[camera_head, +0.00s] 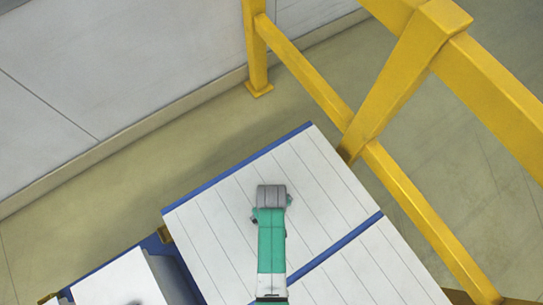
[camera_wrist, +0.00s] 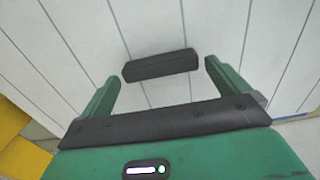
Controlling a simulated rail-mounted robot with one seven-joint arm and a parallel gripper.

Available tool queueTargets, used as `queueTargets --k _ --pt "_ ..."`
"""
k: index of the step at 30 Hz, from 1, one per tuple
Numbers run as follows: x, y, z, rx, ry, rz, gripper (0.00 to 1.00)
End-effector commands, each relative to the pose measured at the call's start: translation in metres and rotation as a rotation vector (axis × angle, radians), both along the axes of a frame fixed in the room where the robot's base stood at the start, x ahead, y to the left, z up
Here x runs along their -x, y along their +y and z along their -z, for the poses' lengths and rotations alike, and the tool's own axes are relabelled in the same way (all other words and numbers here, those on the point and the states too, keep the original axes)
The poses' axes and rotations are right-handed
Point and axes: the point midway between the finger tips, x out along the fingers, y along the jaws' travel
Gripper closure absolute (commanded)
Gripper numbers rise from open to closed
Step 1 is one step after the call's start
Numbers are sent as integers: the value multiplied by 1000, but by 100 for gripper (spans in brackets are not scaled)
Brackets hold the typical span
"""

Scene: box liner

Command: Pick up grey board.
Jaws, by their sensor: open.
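Pale grey-white boards (camera_head: 320,170) lie side by side or stand edge-on in a block with thin dark seams; I cannot tell which single one is the grey board. They also fill the background of the wrist view (camera_wrist: 150,25). My gripper (camera_head: 271,197) is over the middle of this block, seen from above, with my green arm covering part of the boards below it. In the wrist view, my gripper (camera_wrist: 160,82) is open, with green prongs on both sides. A dark bar crosses between them; I see no board held. The gap to the boards is unclear.
Blue strips (camera_head: 345,238) edge and divide the pale block. A yellow guard rail (camera_head: 400,195) runs along its right side. A white-topped item (camera_head: 118,283) stands at the lower left. Open floor (camera_head: 130,195) lies between the block and the grey wall (camera_head: 120,60).

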Motion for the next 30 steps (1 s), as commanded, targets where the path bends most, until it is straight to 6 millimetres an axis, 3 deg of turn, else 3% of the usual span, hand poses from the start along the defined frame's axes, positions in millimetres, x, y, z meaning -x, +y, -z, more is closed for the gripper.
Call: queueTargets --k 1,3,10,16,22,26,30 --pt "1 0 18 1 1 0 0" --pt "1 0 28 1 1 0 0" --pt "1 0 28 -1 -1 0 0" --pt "1 0 27 -1 -1 0 39" --pt "0 0 26 0 -1 0 43" --pt "0 0 8 0 -4 0 43" --pt "0 0 -28 0 -4 0 43"
